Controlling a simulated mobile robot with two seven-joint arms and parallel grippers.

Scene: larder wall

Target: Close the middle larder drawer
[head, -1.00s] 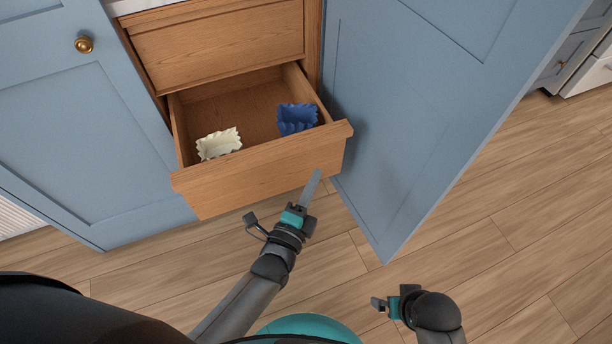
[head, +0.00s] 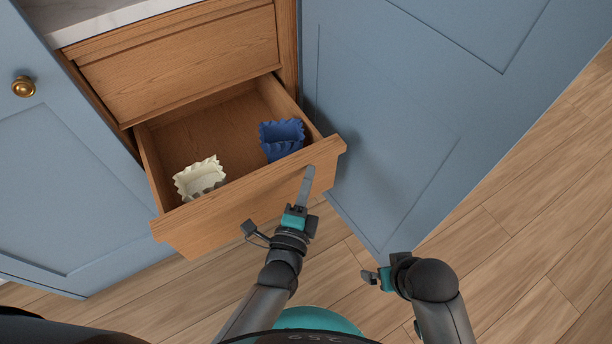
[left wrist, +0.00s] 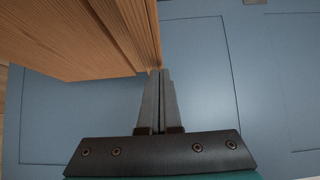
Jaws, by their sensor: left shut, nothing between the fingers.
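The open wooden drawer (head: 235,207) is pulled out below a shut wooden drawer (head: 185,62). A cream crinkled container (head: 198,176) and a blue crinkled container (head: 281,138) are inside it. My left gripper (head: 308,170) is shut and empty, its fingers overlapping the right part of the drawer's front in the head view. In the left wrist view the fingertips (left wrist: 160,72) are at the edge of the wood (left wrist: 110,30); I cannot tell if they touch. My right gripper (head: 369,277) is lower right, away from the drawer; its finger state is unclear.
An open blue door (head: 400,110) stands close to the right of the drawer. Another blue door (head: 70,170) with a brass knob (head: 23,86) is on the left. Wooden floor (head: 480,260) is clear at the lower right.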

